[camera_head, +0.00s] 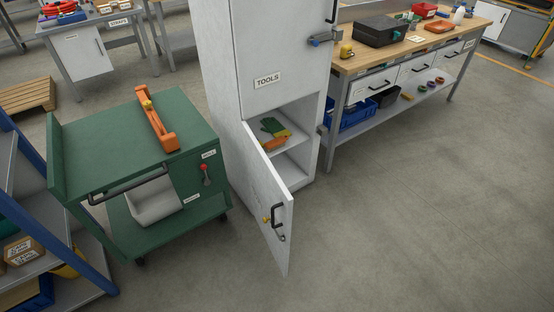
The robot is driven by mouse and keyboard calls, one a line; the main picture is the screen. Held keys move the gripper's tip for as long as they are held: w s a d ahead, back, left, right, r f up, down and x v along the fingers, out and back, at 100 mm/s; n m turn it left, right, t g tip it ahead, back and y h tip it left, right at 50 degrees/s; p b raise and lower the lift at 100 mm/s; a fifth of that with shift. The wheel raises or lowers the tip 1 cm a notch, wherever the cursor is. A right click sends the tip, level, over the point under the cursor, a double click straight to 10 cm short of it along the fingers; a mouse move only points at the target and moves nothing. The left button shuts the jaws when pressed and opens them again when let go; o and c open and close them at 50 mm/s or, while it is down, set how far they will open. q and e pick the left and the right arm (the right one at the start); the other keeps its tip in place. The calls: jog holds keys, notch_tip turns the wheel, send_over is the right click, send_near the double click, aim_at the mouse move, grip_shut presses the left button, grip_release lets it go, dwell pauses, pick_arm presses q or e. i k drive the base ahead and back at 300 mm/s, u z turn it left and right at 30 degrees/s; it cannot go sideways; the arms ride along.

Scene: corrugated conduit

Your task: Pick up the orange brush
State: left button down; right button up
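No gripper of mine is in view. An orange item (271,143), perhaps the brush, lies on the shelf inside the open lower compartment of the grey TOOLS cabinet (268,45). Green gloves (273,127) lie against it, and it is partly hidden by the cabinet door (268,205), so its shape is hard to tell. A long orange tool (158,125) with a yellow part lies on top of the green cart (110,140). Another flat orange item (438,26) lies on the wooden workbench (380,60). I cannot tell for certain which is the brush.
The cabinet door stands open towards me, close to the cart's right side. A grey bin (154,203) sits on the cart's lower shelf. A blue rack (45,200) stands at left. The concrete floor (420,200) at right is clear. A wooden pallet (27,95) lies at left.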

aim_at(277, 143)
jog(key=k, duration=0.35)
jog(key=z, duration=1.2)
jog(key=i, duration=3.55)
jog(key=u, duration=2.8)
